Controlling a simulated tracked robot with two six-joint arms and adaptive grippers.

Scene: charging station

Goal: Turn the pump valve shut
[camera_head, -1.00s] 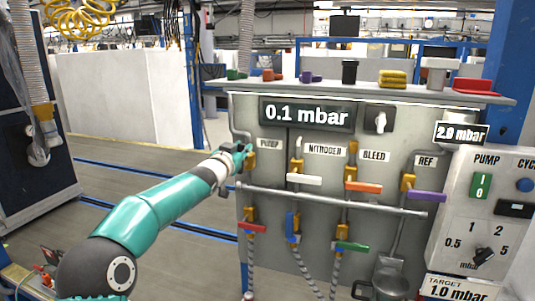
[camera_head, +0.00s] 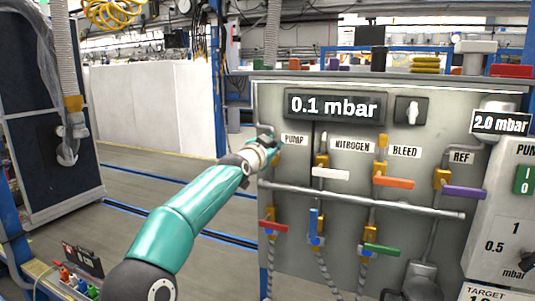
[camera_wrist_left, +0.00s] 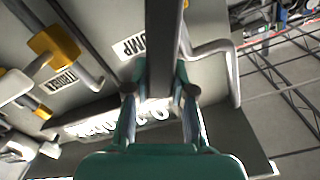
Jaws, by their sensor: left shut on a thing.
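The pump valve's yellow body (camera_head: 275,160) shows in part under the PUMP label at the panel's left edge in the head view. My left gripper (camera_head: 267,139) is in front of it and hides most of its handle. In the left wrist view, a long dark grey bar, which looks like the pump valve handle (camera_wrist_left: 164,45), runs down from the top edge between the two fingers of my left gripper (camera_wrist_left: 160,95). The fingers are shut on it. The PUMP label (camera_wrist_left: 129,46) is beside it. My right gripper is in neither view.
To the right are the white nitrogen handle (camera_head: 331,173), orange bleed handle (camera_head: 394,182) and purple ref handle (camera_head: 464,192). A grey horizontal pipe (camera_head: 360,201) runs below them. The display (camera_head: 333,106) reads 0.1 mbar. Open floor lies left of the panel.

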